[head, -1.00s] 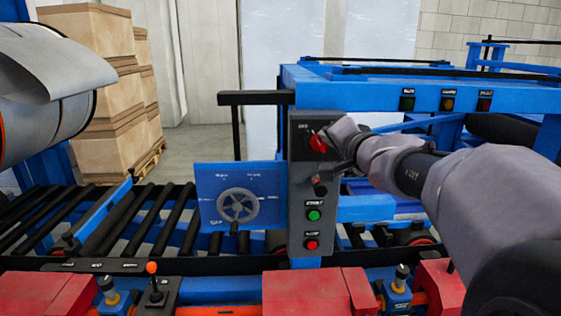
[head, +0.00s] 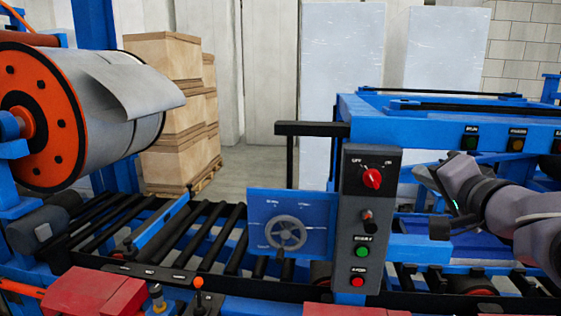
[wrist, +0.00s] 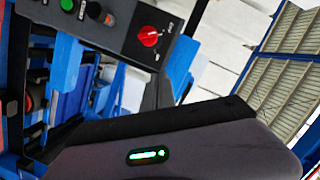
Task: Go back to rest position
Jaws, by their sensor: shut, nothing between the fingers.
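My gripper (head: 434,204) is at the right of the head view, to the right of the grey control box (head: 351,237) and apart from it. It is shut and empty, and its fingertips are small and dark in this view. The red rotary knob (head: 372,178) on the box is uncovered, with labels above it on either side; the knob (wrist: 149,36) also shows at the top of the wrist view. The grey gripper housing (wrist: 200,140) with a lit green strip fills the lower part of the wrist view.
A blue panel with a handwheel (head: 287,233) stands left of the control box. The blue machine frame (head: 430,128) runs behind my arm. Black rollers (head: 210,235), a large sheet roll (head: 115,95) and stacked boxes (head: 165,105) are at the left.

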